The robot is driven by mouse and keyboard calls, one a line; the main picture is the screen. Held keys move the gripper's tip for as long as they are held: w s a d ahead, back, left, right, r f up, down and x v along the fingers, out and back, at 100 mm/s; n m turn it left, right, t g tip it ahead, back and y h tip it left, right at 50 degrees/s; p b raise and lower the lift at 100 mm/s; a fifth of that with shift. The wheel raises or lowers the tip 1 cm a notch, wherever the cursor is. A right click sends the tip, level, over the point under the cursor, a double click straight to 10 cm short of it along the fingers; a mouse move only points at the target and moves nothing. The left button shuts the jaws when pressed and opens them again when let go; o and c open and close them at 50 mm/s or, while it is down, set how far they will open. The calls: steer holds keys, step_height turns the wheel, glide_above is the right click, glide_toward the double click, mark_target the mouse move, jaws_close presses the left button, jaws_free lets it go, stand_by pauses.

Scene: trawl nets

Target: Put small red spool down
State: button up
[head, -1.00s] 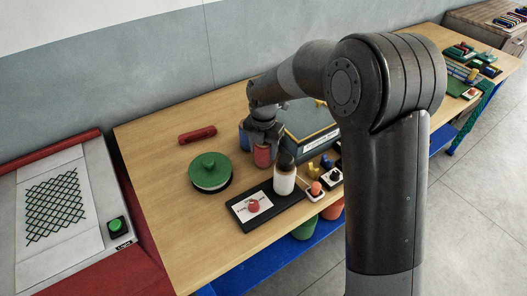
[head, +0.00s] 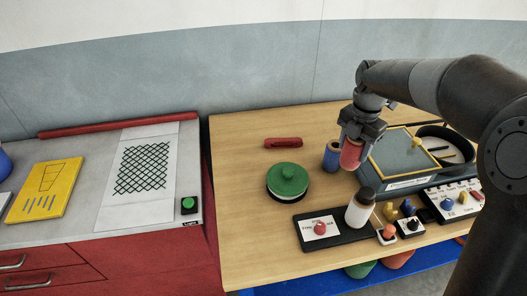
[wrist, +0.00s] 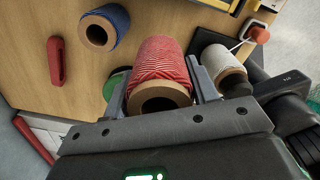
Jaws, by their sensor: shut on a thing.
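The small red spool (head: 351,155) is held in my gripper (head: 360,136), just right of the blue spool (head: 332,158) in the head view. It looks slightly tilted there, with its lower end free; a gap to the table cannot be judged well. In the wrist view the red spool (wrist: 160,62), wound with red thread on a cardboard core, sits between the two fingers of my gripper (wrist: 158,85). The blue spool (wrist: 112,22) stands apart from it at the upper left.
A yellow-edged board (head: 405,150) lies to the right.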

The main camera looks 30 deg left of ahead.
step_height(320, 180, up, 6)
steer(key=a, duration=2.4)
steer(key=shift+s+a+f, duration=0.65)
steer(key=shift+a+f, duration=1.25)
steer(key=shift+f, duration=0.9)
steer(key=shift+s+a+f, duration=0.65)
steer(key=shift+a+f, duration=1.25)
steer(key=shift+f, duration=0.85)
steer(key=shift+s+a+f, duration=0.65)
steer(key=shift+a+f, duration=1.25)
steer(key=shift+f, duration=0.9)
